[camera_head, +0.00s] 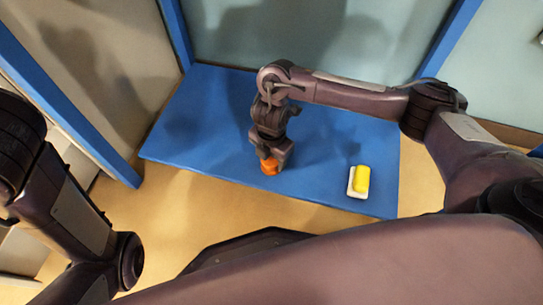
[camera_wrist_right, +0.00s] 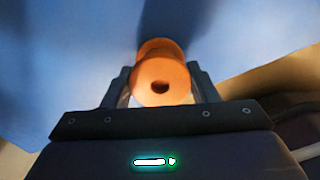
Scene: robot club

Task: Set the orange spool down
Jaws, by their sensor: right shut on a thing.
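The orange spool (camera_head: 270,167) shows just under my right gripper (camera_head: 272,156) in the head view, over the front part of the blue tabletop (camera_head: 215,140). In the right wrist view the spool (camera_wrist_right: 160,82) sits between the two fingers of my right gripper (camera_wrist_right: 162,92), with its round end and dark centre hole facing the camera. The right gripper is shut on the spool. I cannot tell whether the spool touches the blue surface. My left arm shows at the left edge of the head view, but its gripper is out of view.
A yellow block (camera_head: 362,179) lies on a white block-shaped thing (camera_head: 351,188) on the blue surface, to the right of the spool. Blue posts and panels stand behind and left of the surface. The left and middle of the surface are clear.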

